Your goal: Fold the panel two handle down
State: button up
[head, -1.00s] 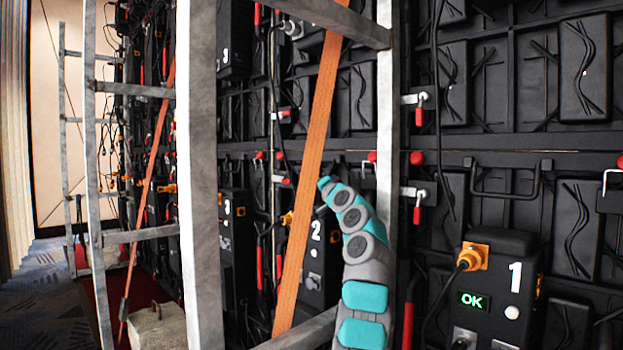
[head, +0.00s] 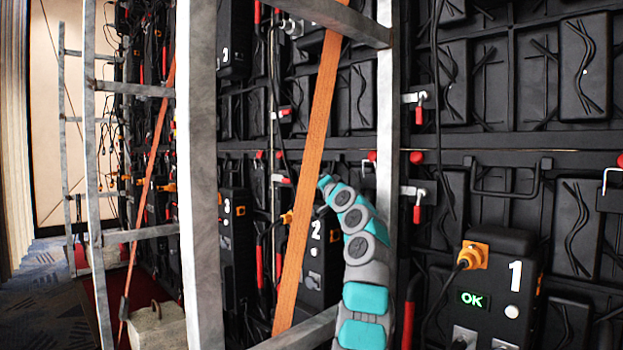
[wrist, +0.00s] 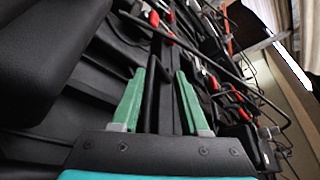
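The panel two box (head: 313,250), black with a white 2, stands behind the orange strap and my arm in the head view. Its handle cannot be made out clearly there. In the wrist view my gripper (wrist: 160,75) has two green fingers standing apart. A black bar (wrist: 152,88) runs lengthwise between them, nearer the left finger. It may be the handle; I cannot tell whether it touches a finger. In the head view my teal and grey arm reaches up and left toward the wall, and its gripper end is hidden.
A grey metal frame (head: 200,180) and an orange strap (head: 310,150) stand close by my arm. The panel one box (head: 498,285) shows OK at right, below a black handle (head: 505,193). Red-handled latches (head: 417,213) and cables line the wall. Floor shows at lower left.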

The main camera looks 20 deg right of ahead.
jog(key=b+v, duration=0.1)
jog(key=v, duration=0.4)
jog(key=shift+s+f, duration=0.15)
jog(key=shift+s, duration=0.2)
jog(key=shift+b+v, duration=0.35)
jog(key=shift+v, duration=0.45)
